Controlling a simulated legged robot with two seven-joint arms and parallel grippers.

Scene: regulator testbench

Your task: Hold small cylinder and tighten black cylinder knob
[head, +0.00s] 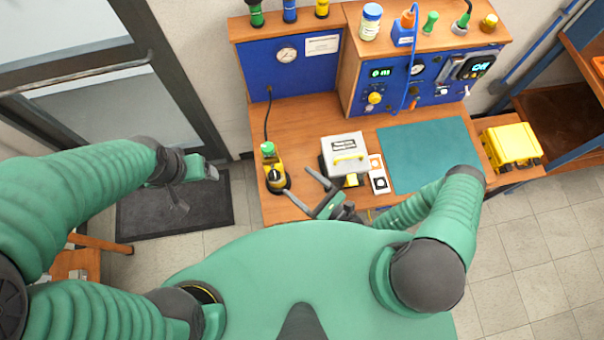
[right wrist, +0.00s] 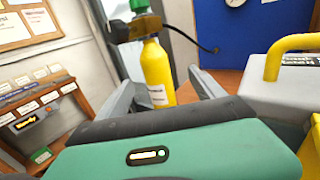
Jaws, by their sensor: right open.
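A small yellow cylinder (head: 269,160) with a green top (head: 267,148) stands at the bench's left front. A black round knob-like part (head: 277,182) sits at its near side. My left gripper (head: 196,190) is open and empty over the dark floor mat, left of the bench.
A grey case with yellow handle (head: 345,155) stands right of the cylinder, close to my right gripper. A black cable (head: 267,115) runs from the cylinder to the blue panel (head: 300,75). A teal mat (head: 425,150) lies clear. A yellow box (head: 512,145) stands farther right.

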